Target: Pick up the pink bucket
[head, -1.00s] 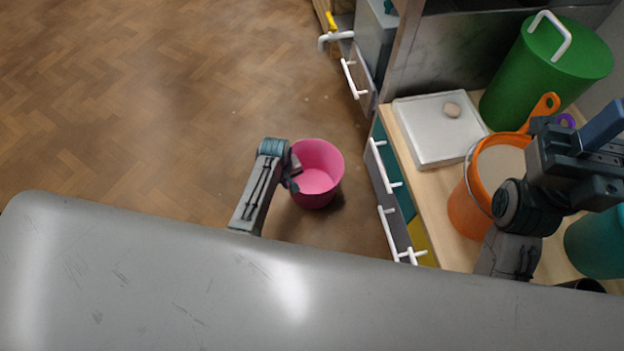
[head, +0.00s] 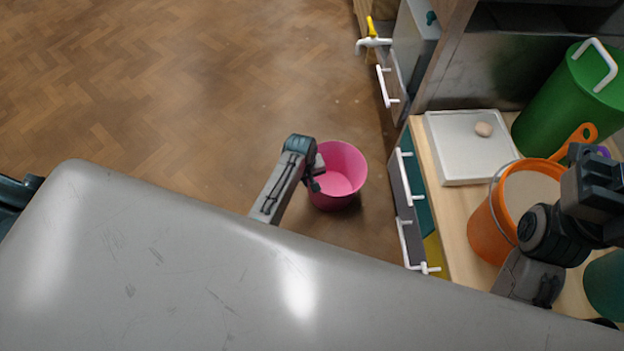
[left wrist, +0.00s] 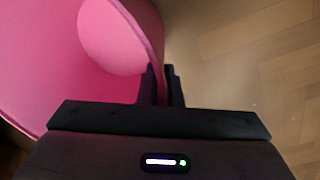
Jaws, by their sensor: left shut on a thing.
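The pink bucket (head: 345,184) is upright beside the counter front in the head view, its open top facing up. I cannot tell whether its base touches the floor. My left gripper (head: 318,174) is at the bucket's left rim. In the left wrist view, its two fingers (left wrist: 161,86) straddle the wall of the pink bucket (left wrist: 95,80), shut on the rim. My right gripper (head: 598,185) is at the right edge over the counter, partly cut off, and its jaws cannot be made out.
The wooden counter (head: 450,217) holds a white tray (head: 455,155) with a small lump, an orange bucket (head: 487,234), a green canister (head: 565,105) and a teal container (head: 607,285). White drawer handles (head: 407,180) stick out close to the pink bucket. Floor at left is clear.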

